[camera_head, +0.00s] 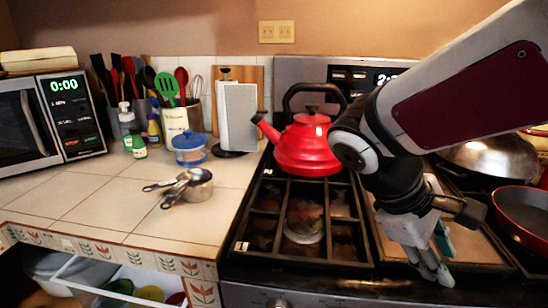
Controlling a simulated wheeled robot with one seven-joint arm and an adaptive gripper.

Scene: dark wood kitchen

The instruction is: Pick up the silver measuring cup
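The silver measuring cup (197,187) sits on the tiled counter, left of the stove. It appears nested with other measuring spoons or cups, whose handles (160,186) point left and toward the front. My gripper (438,275) hangs over the right part of the stove, fingers pointing down. It is well to the right of the cup and apart from it. Its fingers are small and partly overlapped in this view, so their opening is unclear. I see nothing held between them.
A red kettle (303,150) stands on the stove between my arm and the cup. A blue-lidded container (189,152) and a paper towel roll (238,118) stand behind the cup. An open drawer (75,268) juts out below the counter. The counter around the cup is mostly clear.

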